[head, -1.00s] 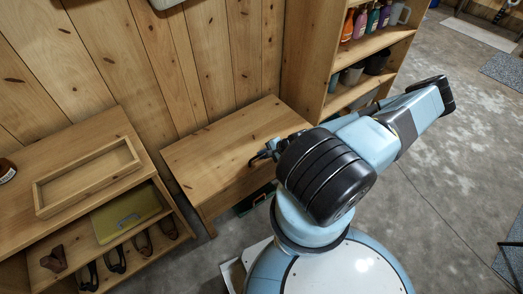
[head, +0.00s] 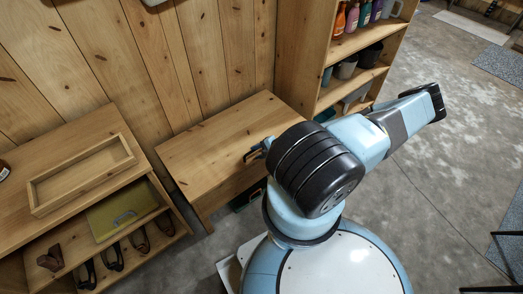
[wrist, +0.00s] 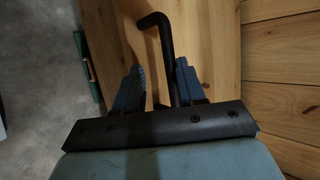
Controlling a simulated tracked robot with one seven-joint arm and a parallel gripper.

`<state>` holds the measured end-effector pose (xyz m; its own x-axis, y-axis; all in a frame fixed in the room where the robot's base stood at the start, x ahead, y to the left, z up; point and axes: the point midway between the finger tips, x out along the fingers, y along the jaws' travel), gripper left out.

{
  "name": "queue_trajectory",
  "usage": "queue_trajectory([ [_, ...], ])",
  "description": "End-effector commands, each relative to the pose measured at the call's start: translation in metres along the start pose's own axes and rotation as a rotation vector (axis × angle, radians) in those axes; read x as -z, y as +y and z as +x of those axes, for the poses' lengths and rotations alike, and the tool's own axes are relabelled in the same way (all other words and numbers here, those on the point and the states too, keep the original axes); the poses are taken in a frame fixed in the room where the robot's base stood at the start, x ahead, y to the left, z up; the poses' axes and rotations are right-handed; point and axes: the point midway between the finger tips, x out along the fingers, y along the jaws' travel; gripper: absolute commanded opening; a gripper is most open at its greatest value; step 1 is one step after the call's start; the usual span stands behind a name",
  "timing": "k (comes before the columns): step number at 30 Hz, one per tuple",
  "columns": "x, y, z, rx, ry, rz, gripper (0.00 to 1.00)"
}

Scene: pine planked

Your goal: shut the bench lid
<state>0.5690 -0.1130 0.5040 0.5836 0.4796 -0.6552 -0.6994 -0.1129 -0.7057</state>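The wooden bench (head: 205,212) stands against the plank wall. Its pale lid (head: 215,140) lies over the top and looks flat; I cannot tell whether any gap is left at the front edge. My gripper (head: 257,152) is at the lid's right front part, partly hidden behind my arm. In the wrist view my gripper (wrist: 159,68) has its two blue-grey fingers apart over the wood. A dark bent bar (wrist: 166,45), like a handle, runs between them, closer to the right finger. I see no finger clamped on it.
A low shelf unit (head: 75,140) with an empty wooden tray (head: 35,200), a yellow-green case (head: 120,212) and shoes (head: 138,240) stands left. A tall shelf (head: 300,60) with bottles and pots stands behind right. Concrete floor (head: 440,150) is open at right.

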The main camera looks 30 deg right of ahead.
Motion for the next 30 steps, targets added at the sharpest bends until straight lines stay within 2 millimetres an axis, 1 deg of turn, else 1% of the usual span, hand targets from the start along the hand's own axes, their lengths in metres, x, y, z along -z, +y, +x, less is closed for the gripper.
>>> queue_trajectory([
  [1, 0.002, 0.016, 0.002, -0.023, 0.006, 0.017, 0.39],
  [5, 0.002, 0.015, -0.001, -0.023, 0.007, 0.017, 0.39],
  [8, 0.004, 0.015, -0.009, -0.022, 0.009, 0.017, 0.39],
  [11, 0.005, 0.013, -0.025, -0.019, 0.012, 0.016, 0.4],
  [18, 0.004, 0.007, -0.071, -0.009, 0.009, 0.009, 0.39],
  [24, 0.002, 0.003, -0.107, -0.003, 0.007, 0.005, 0.39],
  [30, 0.002, 0.001, -0.13, 0.001, 0.005, 0.002, 0.39],
])
